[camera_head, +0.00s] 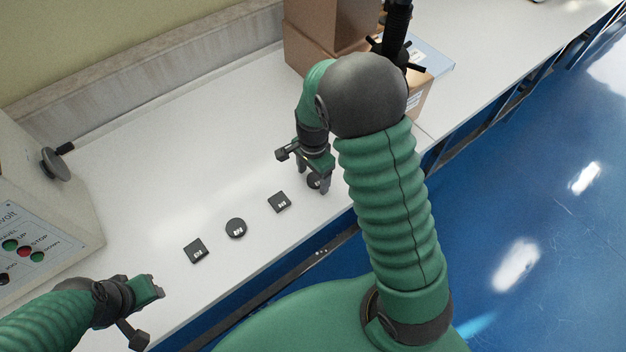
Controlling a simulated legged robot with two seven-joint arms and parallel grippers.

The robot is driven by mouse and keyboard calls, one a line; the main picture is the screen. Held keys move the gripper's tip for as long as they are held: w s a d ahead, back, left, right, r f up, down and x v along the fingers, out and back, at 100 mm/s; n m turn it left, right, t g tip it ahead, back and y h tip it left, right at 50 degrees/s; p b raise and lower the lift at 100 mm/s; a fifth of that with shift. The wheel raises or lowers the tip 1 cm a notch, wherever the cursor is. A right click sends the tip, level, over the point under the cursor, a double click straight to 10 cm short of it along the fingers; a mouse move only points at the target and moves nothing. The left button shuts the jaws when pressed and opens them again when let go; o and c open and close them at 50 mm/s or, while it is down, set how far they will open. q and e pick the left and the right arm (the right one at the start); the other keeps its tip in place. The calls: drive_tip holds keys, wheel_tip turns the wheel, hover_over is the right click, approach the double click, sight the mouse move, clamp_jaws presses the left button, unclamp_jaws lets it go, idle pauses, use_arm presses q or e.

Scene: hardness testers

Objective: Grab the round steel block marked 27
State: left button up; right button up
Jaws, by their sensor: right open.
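Several small dark blocks lie in a slanting row on the white bench. A square block (196,250) is at the left, then a round block (236,228), then another square block (279,202). A further dark block, seemingly round (313,182), is partly hidden by my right gripper (313,187). The white marks are too small to read, so I cannot tell which round block is 27. My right gripper points down with its jaws open, its fingers around or just above that last block. My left gripper (156,287) is at lower left, away from the blocks; its jaw opening is unclear.
A beige tester (40,200) with coloured buttons and a knob stands at the left. Cardboard boxes (320,45) and a dark tester part (396,35) stand at the back. The bench (150,160) is clear behind the blocks; its front edge runs close to them.

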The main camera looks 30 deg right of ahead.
drive_tip(key=shift+c, duration=1)
drive_tip(key=shift+s+d, duration=0.1)
drive_tip(key=shift+d, duration=0.4)
drive_tip(key=c, duration=0.5)
drive_tip(key=shift+d+f, duration=0.1)
drive_tip(key=shift+d, duration=0.1)
drive_tip(key=c, duration=0.4)
drive_tip(key=shift+a, duration=0.25)
clamp_jaws()
drive_tip(key=shift+a, duration=0.15)
drive_tip(key=shift+r, duration=0.2)
